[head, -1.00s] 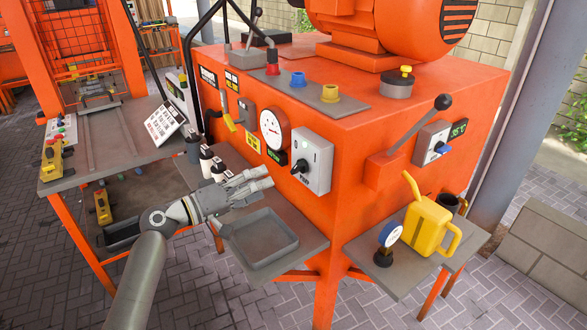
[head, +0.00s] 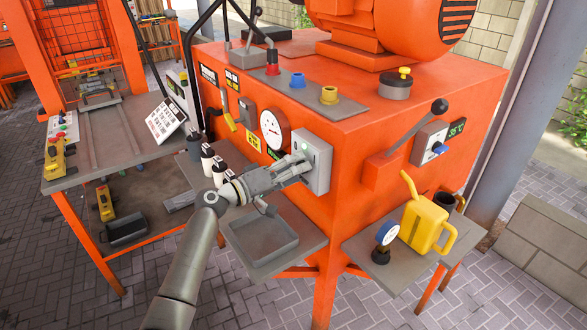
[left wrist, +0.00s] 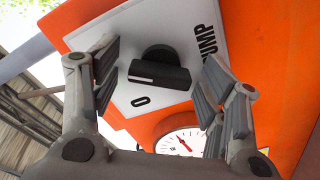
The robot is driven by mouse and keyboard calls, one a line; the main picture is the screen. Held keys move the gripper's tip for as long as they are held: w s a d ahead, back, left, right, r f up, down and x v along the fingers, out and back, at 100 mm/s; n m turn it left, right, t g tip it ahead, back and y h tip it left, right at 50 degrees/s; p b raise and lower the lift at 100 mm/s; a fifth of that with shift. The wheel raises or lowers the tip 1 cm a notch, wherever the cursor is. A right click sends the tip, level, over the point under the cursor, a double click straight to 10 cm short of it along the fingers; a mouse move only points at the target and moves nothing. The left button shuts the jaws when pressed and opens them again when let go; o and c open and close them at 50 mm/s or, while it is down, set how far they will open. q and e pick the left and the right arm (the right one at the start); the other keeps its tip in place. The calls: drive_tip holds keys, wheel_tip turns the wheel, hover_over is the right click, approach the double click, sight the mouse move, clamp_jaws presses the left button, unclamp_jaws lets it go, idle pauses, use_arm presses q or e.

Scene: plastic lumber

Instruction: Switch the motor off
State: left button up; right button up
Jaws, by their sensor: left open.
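A grey switch box (head: 318,165) with a small green light is mounted on the front of the orange machine. Its black rotary knob (left wrist: 160,72) shows in the left wrist view on a white plate (left wrist: 135,100) marked "O" and with letters that seem to read "PUMP". My left gripper (head: 303,160) is at the box front and hides the knob in the head view. In the left wrist view the gripper (left wrist: 160,62) is open, with one finger on each side of the knob and gaps visible. My right gripper is not in view.
A round gauge (head: 273,131) sits left of the box, with a grey tray (head: 262,262) below. Around the corner are a lever (head: 415,130) and another switch with a blue knob (head: 438,147). A yellow can (head: 424,226) stands on the right shelf.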

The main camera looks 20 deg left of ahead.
use_arm(q)
drive_tip(key=c, duration=1)
